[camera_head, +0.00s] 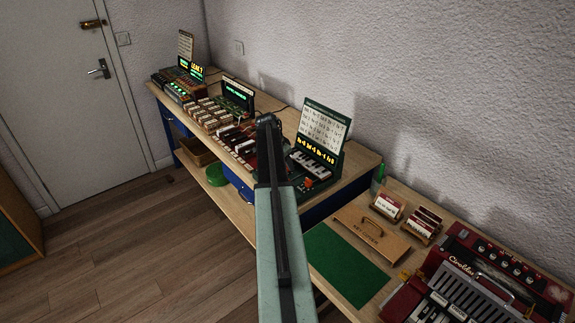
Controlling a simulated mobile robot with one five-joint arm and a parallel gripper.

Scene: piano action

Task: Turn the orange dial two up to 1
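A small orange knob (308,183) shows at the front left of a dark green keyboard device (322,167) on the bench. I cannot tell whether it is orange dial two, and its setting is too small to read. The device has pale keys, a lit yellow display and an upright card of printed rows. My arm rises from the bottom middle of the view. Its dark end, my gripper (268,122), is left of the device and hides part of the bench behind it. The fingers cannot be made out, and nothing is visibly held.
Wooden blocks (212,117) and another lit device (183,80) stand farther left on the bench. At right, a lower table holds a green mat (343,264), a wooden lid (371,233), card holders (388,205) and a red accordion (490,280). The floor at left is clear.

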